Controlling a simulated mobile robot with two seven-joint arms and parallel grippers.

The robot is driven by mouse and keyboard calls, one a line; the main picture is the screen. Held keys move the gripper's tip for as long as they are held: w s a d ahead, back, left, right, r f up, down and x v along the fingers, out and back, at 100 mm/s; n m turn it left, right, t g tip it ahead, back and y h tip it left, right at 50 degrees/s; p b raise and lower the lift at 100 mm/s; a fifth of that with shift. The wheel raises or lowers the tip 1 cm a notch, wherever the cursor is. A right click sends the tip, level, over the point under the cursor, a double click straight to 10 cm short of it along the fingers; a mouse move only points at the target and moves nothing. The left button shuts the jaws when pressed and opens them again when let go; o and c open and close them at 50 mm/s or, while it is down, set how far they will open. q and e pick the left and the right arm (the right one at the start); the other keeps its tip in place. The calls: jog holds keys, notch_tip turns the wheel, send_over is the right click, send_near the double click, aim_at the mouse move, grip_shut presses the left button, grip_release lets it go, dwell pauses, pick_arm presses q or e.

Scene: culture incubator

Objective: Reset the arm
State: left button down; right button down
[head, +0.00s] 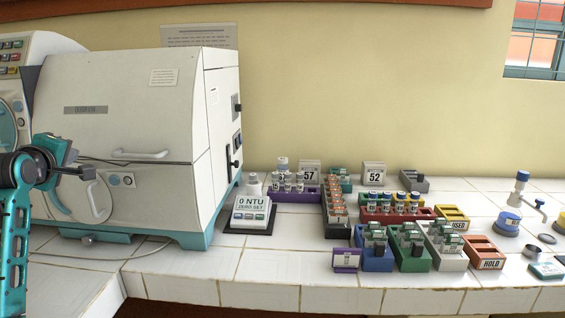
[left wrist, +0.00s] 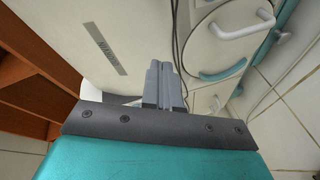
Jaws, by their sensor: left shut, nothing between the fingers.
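My left arm comes in at the left edge of the head view. Its gripper (head: 88,173) is in front of the lower left part of the white incubator (head: 120,95), with nothing held. In the left wrist view the two grey fingers of the left gripper (left wrist: 162,75) lie side by side, shut and empty. The incubator's front also shows behind them in the left wrist view (left wrist: 70,40), with a white handle and a curved teal handle near. My right gripper does not show in either view.
The white tiled bench (head: 190,265) carries a small 0 NTU device (head: 250,215), a purple rack (head: 283,193), coloured vial blocks (head: 376,255) and an orange HOLD tray (head: 484,252). A blue-capped fixture (head: 508,222) stands at the right. Bare tiles lie before the incubator.

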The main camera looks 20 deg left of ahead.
pick_arm(q)
jog(key=d+f+m+h, duration=0.2)
jog(key=d+f+m, duration=0.4)
jog(key=f, duration=0.3)
jog(key=s+d+f+m+g+h, duration=0.1)
jog(key=d+f+m, duration=0.5)
jog(key=f, duration=0.3)
jog(key=d+f+m+h, duration=0.2)
jog(key=d+f+m, duration=0.4)
jog(key=f, duration=0.4)
jog(key=s+d+f+m+g+h, duration=0.3)
jog(key=s+d+f+m+h, duration=0.45)
jog(key=s+d+f, duration=0.85)
jog(key=d+r+n+t+y, duration=0.1)
jog(key=d+n+y, duration=0.1)
jog(key=d, duration=0.8)
jog(key=shift+n, duration=0.75)
